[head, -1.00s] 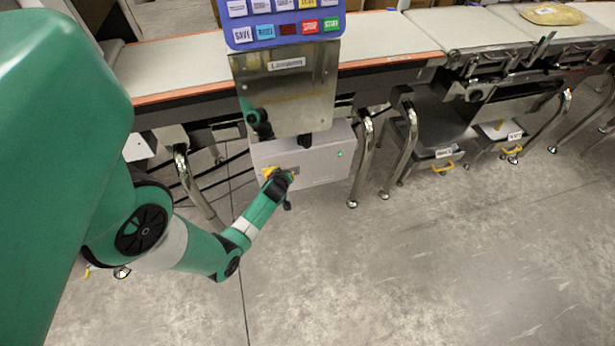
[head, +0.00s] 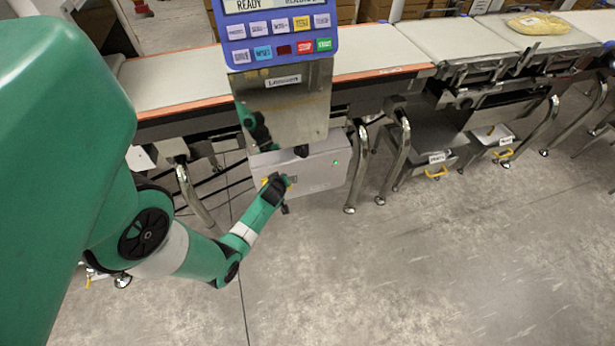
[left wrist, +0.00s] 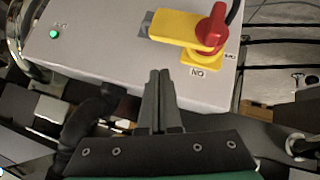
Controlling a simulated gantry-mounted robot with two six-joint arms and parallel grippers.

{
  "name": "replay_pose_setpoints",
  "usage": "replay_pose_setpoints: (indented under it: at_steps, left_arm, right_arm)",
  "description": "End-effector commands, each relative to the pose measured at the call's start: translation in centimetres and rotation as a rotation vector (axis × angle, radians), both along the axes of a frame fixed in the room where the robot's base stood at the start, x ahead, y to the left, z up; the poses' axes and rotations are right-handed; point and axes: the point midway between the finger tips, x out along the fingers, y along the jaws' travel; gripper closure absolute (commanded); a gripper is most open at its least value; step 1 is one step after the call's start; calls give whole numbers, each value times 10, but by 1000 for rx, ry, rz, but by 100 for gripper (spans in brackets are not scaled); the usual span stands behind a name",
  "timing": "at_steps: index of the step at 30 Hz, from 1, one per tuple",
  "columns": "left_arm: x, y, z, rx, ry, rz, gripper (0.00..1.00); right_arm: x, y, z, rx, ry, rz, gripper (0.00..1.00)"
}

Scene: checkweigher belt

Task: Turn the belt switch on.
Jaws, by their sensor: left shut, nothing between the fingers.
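The belt switch is a red knob (left wrist: 212,25) on a yellow plate, mounted on a grey control box (left wrist: 110,35). In the left wrist view the knob's handle points up. An upside-down ON label sits below the plate, and another small label lies to its right. My left gripper (left wrist: 157,76) is shut and empty, with its fingertips over the box's face, below and left of the knob in that view. I see a gap between them and the knob. In the head view the box (head: 315,172) hangs under the display panel, and my wrist mostly hides the switch. My right gripper is out of view.
A green lamp (left wrist: 54,34) glows on the box. Above it are a steel plate (head: 300,105) and a blue button panel (head: 280,47) whose screen reads READY. The conveyor belt (head: 180,80) and metal legs (head: 358,170) stand around. The floor in front (head: 400,260) is clear.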

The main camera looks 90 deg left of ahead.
Motion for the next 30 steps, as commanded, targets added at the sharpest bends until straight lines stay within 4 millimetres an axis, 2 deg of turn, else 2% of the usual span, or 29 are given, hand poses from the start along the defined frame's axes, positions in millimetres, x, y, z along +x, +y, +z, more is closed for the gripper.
replay_pose_setpoints:
  at_steps: [1, 9, 15, 27, 30]
  left_arm:
    - [3, -9, 20, -1, 0, -6, 100]
    - [12, -55, 63, 1, 1, -5, 100]
    - [15, -69, 74, -1, 1, -1, 100]
    - [15, -70, 73, 0, 0, -2, 100]
    - [28, -73, 80, 5, -4, -34, 100]
  right_arm:
    - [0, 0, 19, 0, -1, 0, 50]
    - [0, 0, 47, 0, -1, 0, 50]
    - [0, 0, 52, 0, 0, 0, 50]
    - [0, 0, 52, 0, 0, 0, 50]
    - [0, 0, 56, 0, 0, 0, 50]
